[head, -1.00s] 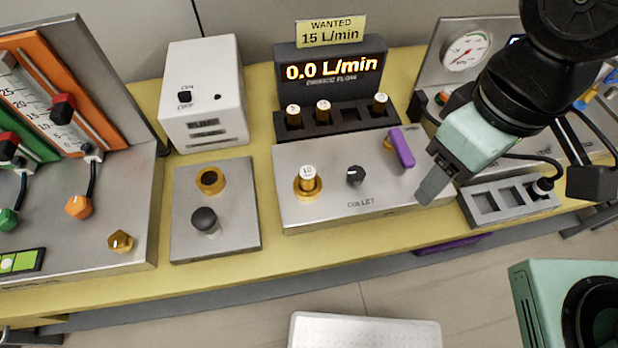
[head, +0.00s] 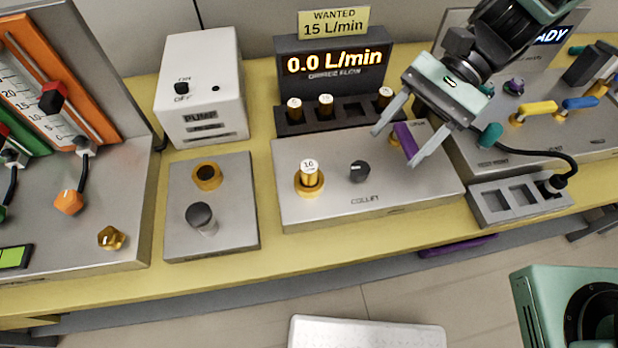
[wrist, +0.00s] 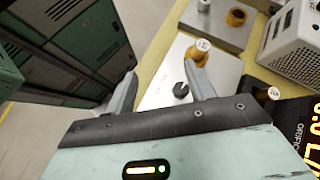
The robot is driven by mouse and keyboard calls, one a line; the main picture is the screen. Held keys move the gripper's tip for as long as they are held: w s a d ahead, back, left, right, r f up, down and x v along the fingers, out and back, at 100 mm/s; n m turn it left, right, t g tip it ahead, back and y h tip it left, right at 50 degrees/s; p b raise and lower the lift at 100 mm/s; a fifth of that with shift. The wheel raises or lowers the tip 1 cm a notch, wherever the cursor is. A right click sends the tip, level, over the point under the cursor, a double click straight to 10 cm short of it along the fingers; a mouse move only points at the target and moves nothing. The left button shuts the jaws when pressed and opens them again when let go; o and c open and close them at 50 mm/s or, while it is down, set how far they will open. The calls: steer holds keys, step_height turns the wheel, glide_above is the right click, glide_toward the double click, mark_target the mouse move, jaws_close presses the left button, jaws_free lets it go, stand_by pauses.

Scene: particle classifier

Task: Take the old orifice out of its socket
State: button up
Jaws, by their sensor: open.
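The old orifice (head: 309,171) is a small brass cylinder with a white cap that looks marked 10. It stands upright in its brass socket (head: 309,188) on the grey metal plate (head: 330,208). It also shows in the wrist view (wrist: 201,48), beyond a fingertip. My gripper (head: 395,147) is open and empty. It is above the right part of the plate, to the right of the orifice and apart from it, with its fingers around or in front of a purple lever (head: 405,141); I cannot tell whether they touch it.
A dark knob (head: 359,171) stands right of the socket. Behind, a black rack (head: 283,127) holds several capped orifices under a display (head: 333,64) reading 0.0 L/min. A sign (head: 333,22) reads 15 L/min. A white pump box (head: 200,85) stands left; a grey tray (head: 520,200) lies right.

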steer(key=w+f+m+t+y, duration=0.1)
steer(key=w+f+m+y, duration=0.2)
steer(key=w+m+y, duration=0.3)
steer(key=h, duration=0.1)
glide_toward(308, 166)
steer(key=x, duration=0.4)
steer(key=shift+a+f+p, duration=0.2)
steer(key=shift+f+p, duration=0.1)
steer(key=shift+f, duration=0.25)
steer(key=shift+p+x, duration=0.6)
steer(key=shift+x, duration=2.15)
steer(key=shift+s+r, duration=0.1)
steer(key=shift+r, duration=0.05)
steer(key=c, duration=1.1)
